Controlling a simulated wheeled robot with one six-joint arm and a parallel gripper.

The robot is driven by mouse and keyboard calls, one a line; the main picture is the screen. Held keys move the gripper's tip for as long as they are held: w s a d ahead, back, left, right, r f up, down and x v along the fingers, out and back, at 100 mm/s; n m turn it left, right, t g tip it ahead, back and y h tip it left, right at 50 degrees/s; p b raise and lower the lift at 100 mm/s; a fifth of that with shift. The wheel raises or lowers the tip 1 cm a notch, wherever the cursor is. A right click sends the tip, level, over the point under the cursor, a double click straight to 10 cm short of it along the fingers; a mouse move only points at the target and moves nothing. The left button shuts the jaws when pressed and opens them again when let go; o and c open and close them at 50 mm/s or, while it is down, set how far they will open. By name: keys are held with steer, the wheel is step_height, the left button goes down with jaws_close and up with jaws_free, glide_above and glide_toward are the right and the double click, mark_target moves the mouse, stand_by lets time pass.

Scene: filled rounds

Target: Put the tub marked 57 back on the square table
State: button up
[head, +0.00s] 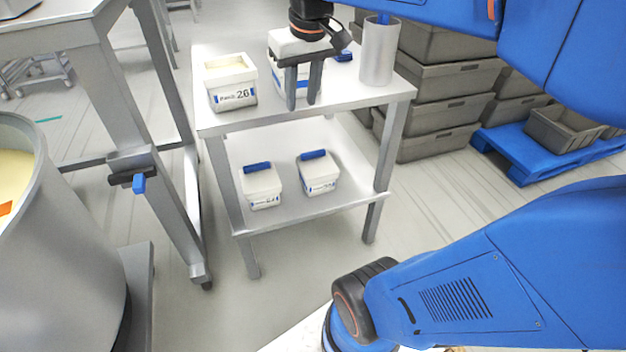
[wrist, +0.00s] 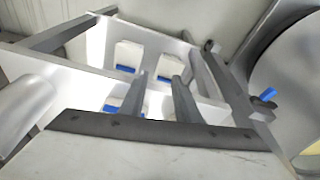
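The square table (head: 345,98) has a top and a lower shelf (head: 290,213). On top, at the left, stands an open tub marked 26 (head: 231,84) with a cream filling. A second white tub (head: 285,46) is on top behind my gripper (head: 303,102), which hides much of its front and its number. Two white tubs with blue handles, a left one (head: 262,185) and a right one (head: 319,172), stand on the lower shelf; their numbers are too small to read surely. My gripper points down with its fingers apart.
A grey cylinder (head: 379,55) stands at the table top's right corner. A large grey vat (head: 60,250) is at the left, near a metal frame table (head: 80,60). Grey crates (head: 440,85) and a blue pallet (head: 530,150) are at the right. Some floor in front is clear.

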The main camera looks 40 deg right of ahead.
steer(key=s+a+f+t, duration=0.1)
steer(key=s+a+f, duration=0.1)
steer(key=s+f, duration=0.4)
steer(key=s+a+f+n+t, duration=0.1)
steer(key=s+a+f, duration=0.2)
steer(key=s+f, duration=0.3)
steer(key=shift+a+f, duration=0.35)
steer(key=shift+f, duration=0.15)
steer(key=shift+s, duration=0.1)
